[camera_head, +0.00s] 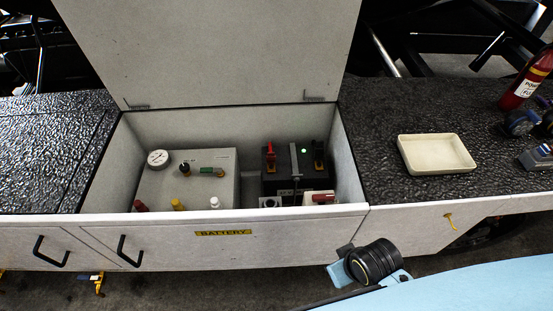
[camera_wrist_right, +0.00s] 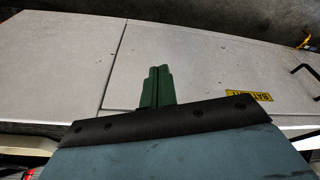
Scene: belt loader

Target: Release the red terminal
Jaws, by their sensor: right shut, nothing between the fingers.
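The black battery (camera_head: 285,185) sits in the right part of the open compartment. The red terminal (camera_head: 270,152) stands upright at its left rear, and a dark terminal with an orange part (camera_head: 318,158) is at its right. A grey bar crosses the battery top between them. My right gripper (camera_wrist_right: 157,72) shows green fingers closed together with nothing between them, in front of the white cabinet front. It is outside the compartment, apart from the red terminal. In the head view part of my right arm is low, in front of the cabinet. My left gripper is not in view.
The raised lid (camera_head: 210,50) stands behind the compartment. Left of the battery is a grey box (camera_head: 190,185) with a gauge (camera_head: 158,158). A red-handled switch (camera_head: 322,198) is at the front wall. A cream tray (camera_head: 436,168) and fire extinguisher (camera_head: 527,80) are on the right deck.

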